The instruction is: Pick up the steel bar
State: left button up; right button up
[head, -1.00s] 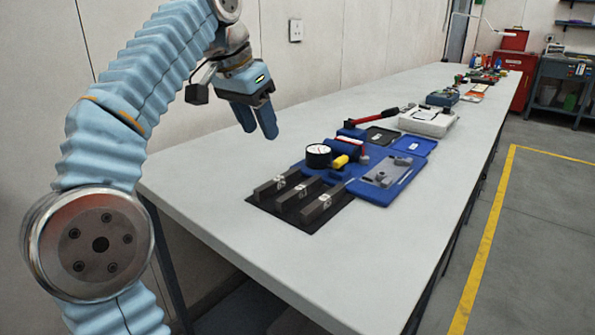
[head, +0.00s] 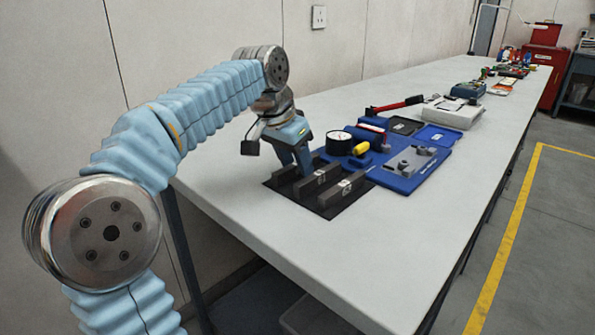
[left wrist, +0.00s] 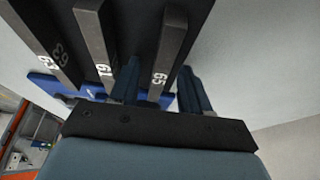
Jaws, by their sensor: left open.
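Three dark steel bars lie side by side on a black mat (head: 325,214) near the table's front left: a left bar (head: 282,176), a middle bar (head: 316,181) and a right bar (head: 342,189). Each carries a white number, hard to read surely. My left gripper (head: 295,168) points down at the left bar, open, its fingers partly hiding that bar. In the left wrist view, one bar (left wrist: 168,45) runs between the two spread fingers of my gripper (left wrist: 160,80), with gaps at both sides. The other two bars (left wrist: 93,35) (left wrist: 42,42) lie to its left. My right gripper is not in view.
A blue tray (head: 402,181) with a grey fixture, a round dial gauge (head: 339,142) and a yellow-handled tool (head: 360,149) sit just beyond the bars. A red-handled tool (head: 395,105) and a white box (head: 452,113) lie farther back. The table's right side is clear.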

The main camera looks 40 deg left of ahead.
pick_arm(q)
jog(key=shift+c, duration=0.5)
grip_shut()
